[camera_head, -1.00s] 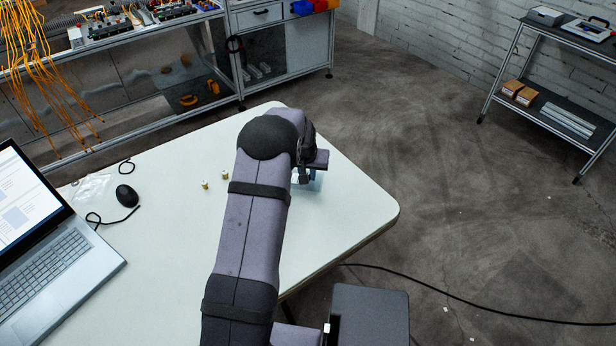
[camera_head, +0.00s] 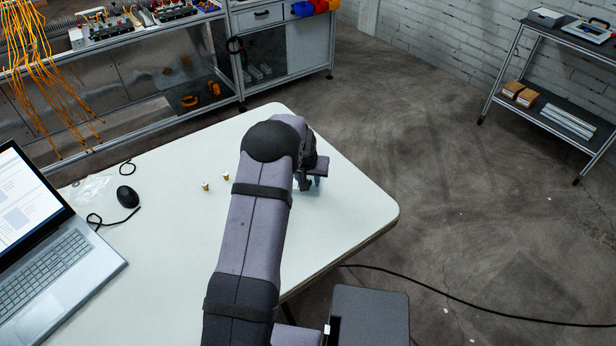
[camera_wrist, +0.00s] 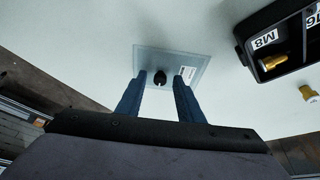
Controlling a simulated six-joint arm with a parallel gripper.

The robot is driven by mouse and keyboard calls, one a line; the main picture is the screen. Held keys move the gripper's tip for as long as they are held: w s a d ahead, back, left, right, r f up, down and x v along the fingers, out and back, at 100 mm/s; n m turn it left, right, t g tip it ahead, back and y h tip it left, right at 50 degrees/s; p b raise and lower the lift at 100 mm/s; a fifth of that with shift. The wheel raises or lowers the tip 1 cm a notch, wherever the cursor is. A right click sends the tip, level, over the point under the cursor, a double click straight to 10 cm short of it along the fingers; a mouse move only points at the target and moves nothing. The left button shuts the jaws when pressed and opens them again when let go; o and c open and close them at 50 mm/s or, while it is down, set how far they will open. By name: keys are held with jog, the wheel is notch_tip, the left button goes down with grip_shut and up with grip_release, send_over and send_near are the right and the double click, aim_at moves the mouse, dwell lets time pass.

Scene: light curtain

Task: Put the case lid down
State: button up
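The case lid (camera_wrist: 200,66) is a clear, bluish rectangular plate with a small black knob (camera_wrist: 160,78) and a white label. In the wrist view it appears to lie flat on the white table. My gripper (camera_wrist: 161,76) has its two blue fingers on either side of the knob, with a visible gap on each side, so it looks open. The black case (camera_wrist: 278,42), labelled M8, is at the upper right of the wrist view with a brass part in a compartment. In the head view my arm hides the case and most of the lid.
Two small brass parts (camera_head: 205,186) stand on the white table (camera_head: 160,240); one brass part (camera_wrist: 307,92) also shows beside the case in the wrist view. A mouse (camera_head: 127,196) and laptop (camera_head: 50,270) are at the left. The table's right edge is near my gripper.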

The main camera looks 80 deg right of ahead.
jog(key=b+v, duration=0.1)
jog(key=v, duration=1.1)
jog(key=shift+b, duration=0.3)
jog(key=shift+r, duration=0.1)
jog(key=w+a+n+t+y, duration=0.1)
jog(key=w+a+n, duration=0.1)
jog(key=w+a, duration=0.45)
jog(key=w+a+n, duration=0.2)
jog(key=w+a, duration=0.1)
jog(key=w, duration=0.7)
jog(key=w+a+n+y, duration=0.1)
jog(key=w+a+n, duration=0.1)
jog(key=w+a, duration=0.45)
jog(key=w+a+n+y, duration=0.15)
jog(key=w+a, duration=0.25)
jog(key=a, duration=0.5)
jog(key=w+a+n, duration=0.2)
jog(key=a+n, duration=0.4)
jog(key=a, duration=1.1)
jog(key=s+a+f+n+g, duration=0.1)
jog(key=s+a+n, duration=0.3)
jog(key=a, duration=0.9)
jog(key=s+y, duration=0.1)
jog(key=s, duration=0.2)
jog(key=shift+s, duration=0.15)
jog(key=shift+a+n, duration=0.1)
jog(key=shift+n, duration=0.15)
